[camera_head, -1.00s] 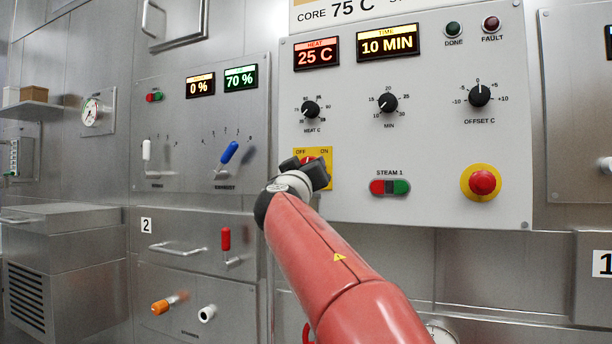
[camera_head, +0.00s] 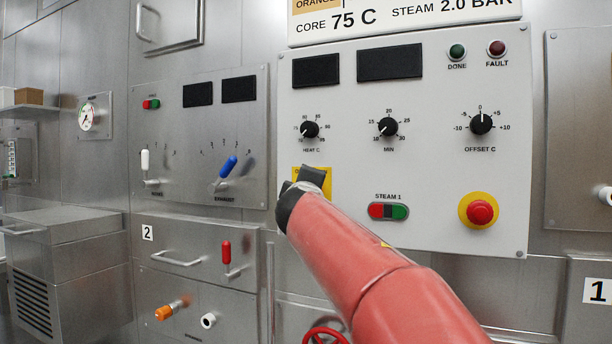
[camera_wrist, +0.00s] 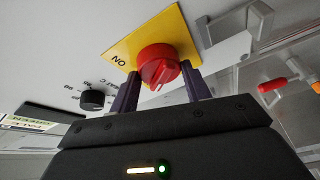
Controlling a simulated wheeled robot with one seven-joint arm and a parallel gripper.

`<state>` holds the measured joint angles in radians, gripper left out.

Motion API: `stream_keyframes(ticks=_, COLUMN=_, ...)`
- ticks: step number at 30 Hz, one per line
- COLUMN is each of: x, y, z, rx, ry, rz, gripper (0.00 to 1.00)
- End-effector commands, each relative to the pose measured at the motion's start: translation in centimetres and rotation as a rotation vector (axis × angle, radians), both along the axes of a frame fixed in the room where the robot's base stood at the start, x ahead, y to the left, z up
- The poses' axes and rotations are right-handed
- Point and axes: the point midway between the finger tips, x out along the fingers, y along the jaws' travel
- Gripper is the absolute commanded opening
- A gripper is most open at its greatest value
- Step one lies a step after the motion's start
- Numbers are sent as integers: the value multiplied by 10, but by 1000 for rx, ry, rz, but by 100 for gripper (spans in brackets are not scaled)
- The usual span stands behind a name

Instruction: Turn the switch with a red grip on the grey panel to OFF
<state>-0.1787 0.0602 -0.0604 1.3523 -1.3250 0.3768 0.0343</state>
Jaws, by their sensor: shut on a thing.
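The switch with a red grip (camera_wrist: 158,66) sits on a yellow plate (camera_wrist: 171,25) in the wrist view. The word ON reads on the plate beside it; OFF is not legible there. In the head view the yellow plate (camera_head: 325,180) shows on the grey panel (camera_head: 440,210), but my arm and gripper hide the red grip. My gripper (camera_wrist: 158,86) is shut on the red grip, one dark finger on each side. It also shows in the head view (camera_head: 309,176). Both displays on this panel are dark.
A red emergency button (camera_head: 481,211) on a yellow ring and a red-green STEAM 1 button (camera_head: 388,211) are to the right. Black knobs, such as the HEAT C knob (camera_head: 310,129), are above. A left panel carries a blue lever (camera_head: 228,167).

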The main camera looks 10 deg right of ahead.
Motion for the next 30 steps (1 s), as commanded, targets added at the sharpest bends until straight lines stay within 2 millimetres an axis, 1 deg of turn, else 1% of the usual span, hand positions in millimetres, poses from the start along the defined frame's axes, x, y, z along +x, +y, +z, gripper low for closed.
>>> stream_keyframes(ticks=1, x=0, y=1, z=5, rx=-19, ry=15, rz=2, gripper=25)
stream_keyframes(ticks=9, x=0, y=1, z=2, rx=-93, ry=66, rz=1, gripper=25)
stream_keyframes(ticks=25, x=0, y=1, z=0, rx=-111, ry=80, rz=0, gripper=25)
stream_keyframes(ticks=26, x=0, y=1, z=0, rx=-111, ry=80, rz=0, gripper=50)
stream_keyframes(ticks=30, x=0, y=1, z=0, rx=-110, ry=79, rz=0, gripper=68)
